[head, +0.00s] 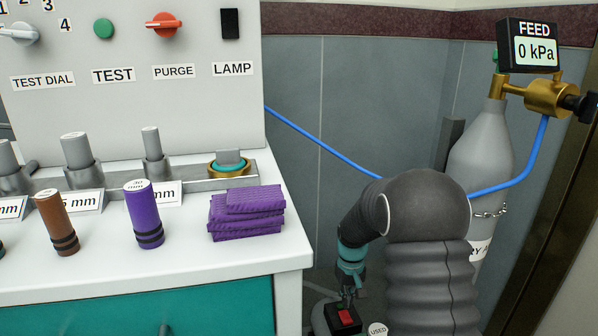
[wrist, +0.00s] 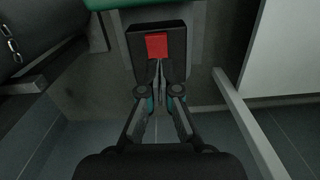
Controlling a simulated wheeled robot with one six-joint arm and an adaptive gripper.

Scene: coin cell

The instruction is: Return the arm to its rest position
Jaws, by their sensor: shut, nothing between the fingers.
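My gripper (wrist: 159,88) is shut with nothing between its fingers. In the wrist view its fingertips lie in front of a black block with a red square (wrist: 157,46); I cannot tell whether they touch it. In the head view my gripper (head: 347,298) points down at the lower middle, just above the same red-topped black block (head: 346,317). My arm is bent over to the right of the bench, with its elbow high and the forearm hanging down.
The white bench (head: 285,262) stands to the left, holding purple folded cloths (head: 246,212), a purple cylinder (head: 144,214) and a brown cylinder (head: 57,222). A grey gas bottle (head: 483,150) with a blue hose (head: 322,146) stands behind my arm. The gauge (head: 534,50) reads 0 kPa.

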